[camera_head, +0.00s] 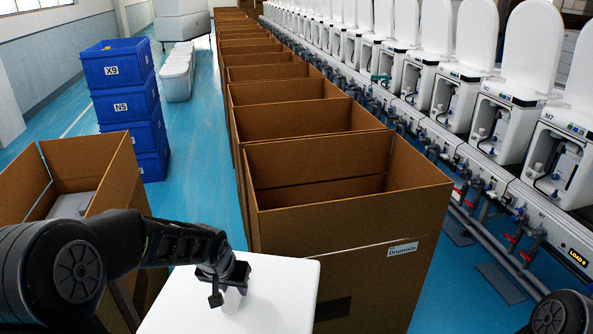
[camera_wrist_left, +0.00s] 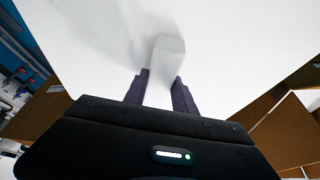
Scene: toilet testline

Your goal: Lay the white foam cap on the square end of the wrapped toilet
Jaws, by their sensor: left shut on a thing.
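The white foam cap (camera_head: 285,300) is a flat slab at the bottom middle of the head view, in front of the nearest open carton. My left gripper (camera_head: 235,288) is shut on a raised part of it from above. In the left wrist view, the two dark fingers of the gripper (camera_wrist_left: 160,92) press on both sides of a white raised tab, and the foam cap (camera_wrist_left: 245,50) fills much of the picture. I cannot make out the wrapped toilet for certain; a grey-white thing (camera_head: 72,206) shows inside the left carton. My right gripper is not in view.
A row of open brown cartons (camera_head: 340,215) runs away down the middle. Another open carton (camera_head: 120,175) stands at the left, close to my left arm. Blue stacked crates (camera_head: 125,100) stand behind it. White toilets (camera_head: 495,115) line the test bench at right.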

